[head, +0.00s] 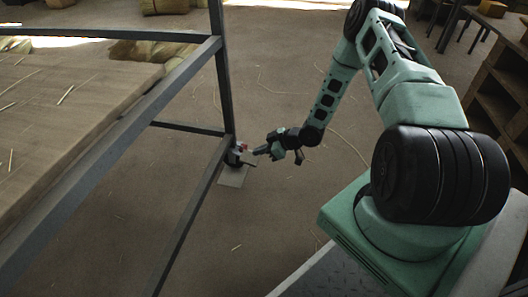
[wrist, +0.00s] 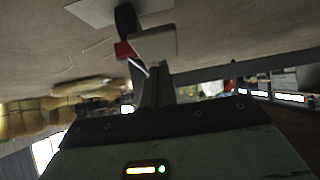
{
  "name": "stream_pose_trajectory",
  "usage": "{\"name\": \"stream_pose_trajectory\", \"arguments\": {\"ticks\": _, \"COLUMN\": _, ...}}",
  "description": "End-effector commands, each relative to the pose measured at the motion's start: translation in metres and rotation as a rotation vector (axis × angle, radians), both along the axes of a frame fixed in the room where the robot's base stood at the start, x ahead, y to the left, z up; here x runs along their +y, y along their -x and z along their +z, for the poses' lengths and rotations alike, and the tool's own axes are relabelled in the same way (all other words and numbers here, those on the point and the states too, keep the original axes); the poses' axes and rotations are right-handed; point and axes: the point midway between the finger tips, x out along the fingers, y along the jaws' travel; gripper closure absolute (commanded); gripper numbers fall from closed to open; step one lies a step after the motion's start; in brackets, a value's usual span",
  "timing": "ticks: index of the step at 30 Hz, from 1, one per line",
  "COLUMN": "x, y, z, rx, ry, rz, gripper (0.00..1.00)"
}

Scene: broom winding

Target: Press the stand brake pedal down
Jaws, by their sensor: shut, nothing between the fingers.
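The brake pedal (head: 243,147) is a small red part low on the stand's near leg, just above the black caster. In the wrist view a red part (wrist: 122,50) shows beside the dark wheel (wrist: 125,18). The stand's leg (head: 224,85) runs up from there. My gripper (head: 257,152) is shut and empty, its tip just right of the red pedal. I cannot tell whether it touches the pedal. In the wrist view a pale block covers part of the caster area, and the pedal's tilt is too small to read.
A pale plate (head: 233,177) lies on the floor under the caster. The stand's lower rails (head: 190,205) run left and toward me, below a wooden top (head: 70,110). Straw bits lie about. Wooden shelves (head: 500,85) stand at right. The floor between is open.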

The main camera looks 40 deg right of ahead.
Motion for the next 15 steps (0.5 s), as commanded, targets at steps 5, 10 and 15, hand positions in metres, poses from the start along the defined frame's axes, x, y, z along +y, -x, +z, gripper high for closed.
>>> {"name": "stream_pose_trajectory", "arguments": {"ticks": 5, "x": -0.006, "y": 0.008, "z": 0.027, "rx": -0.002, "ry": -0.002, "rz": -0.001, "gripper": 1.0}}
{"name": "stream_pose_trajectory", "arguments": {"ticks": 10, "x": -0.022, "y": 0.03, "z": 0.044, "rx": -0.003, "ry": -0.003, "rz": -0.001, "gripper": 1.0}}
{"name": "stream_pose_trajectory", "arguments": {"ticks": 15, "x": -0.037, "y": 0.049, "z": 0.058, "rx": -0.003, "ry": -0.004, "rz": 0.0, "gripper": 1.0}}
